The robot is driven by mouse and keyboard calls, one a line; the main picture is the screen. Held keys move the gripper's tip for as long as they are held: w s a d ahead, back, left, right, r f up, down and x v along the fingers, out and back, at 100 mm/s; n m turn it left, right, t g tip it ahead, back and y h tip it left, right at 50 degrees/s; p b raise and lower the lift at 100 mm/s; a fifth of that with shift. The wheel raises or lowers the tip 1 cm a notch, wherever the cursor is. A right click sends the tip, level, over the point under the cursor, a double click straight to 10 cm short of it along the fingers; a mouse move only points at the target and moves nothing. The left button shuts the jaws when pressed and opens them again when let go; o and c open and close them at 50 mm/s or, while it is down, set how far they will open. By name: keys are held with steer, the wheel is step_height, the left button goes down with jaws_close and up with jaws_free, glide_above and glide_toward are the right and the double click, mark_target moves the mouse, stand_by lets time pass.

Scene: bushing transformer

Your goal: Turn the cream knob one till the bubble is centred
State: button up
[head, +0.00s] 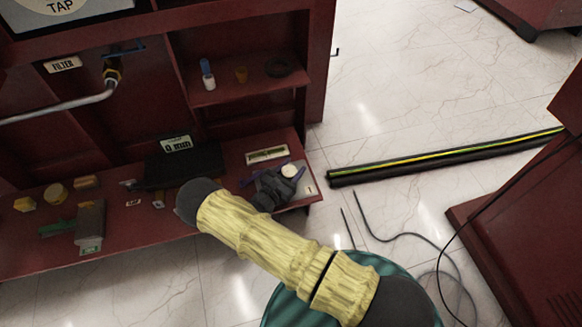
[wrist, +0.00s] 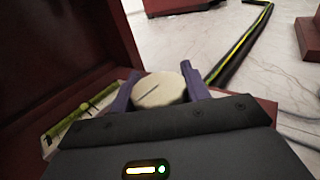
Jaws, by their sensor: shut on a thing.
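The cream knob (wrist: 160,90) is round with a dark line across its top. In the wrist view it sits between the two purple fingers of my gripper (wrist: 158,92), one on each side. My gripper is shut on it. In the head view the knob (head: 290,170) shows pale at the right end of the red shelf, with my gripper (head: 280,180) around it. A level vial (head: 267,154) in a pale frame lies just behind the knob. It also shows in the wrist view (wrist: 80,110), tilted at the left, yellow-green. The bubble's position is too small to tell.
The red shelf (head: 130,245) also holds a dark block with a "0 mm" display (head: 176,144), a grey-green device (head: 90,222) and several small yellow pieces. An upper shelf bears a blue-capped bottle (head: 207,75). A black-yellow cable cover (head: 440,158) and loose cables lie on the floor at right.

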steer(key=shift+s+d+m+g+h+b, duration=0.15)
steer(key=shift+m+g+h+b, duration=0.25)
steer(key=shift+m+g+h, duration=0.8)
steer(key=o, duration=1)
steer(key=shift+s+a+r, duration=0.1)
steer(key=shift+s+a, duration=0.1)
steer(key=shift+a, duration=0.15)
steer(key=p+v, duration=0.5)
steer(key=v, duration=1.1)
steer(key=shift+s+a+f, duration=0.2)
steer(key=shift+a, duration=0.05)
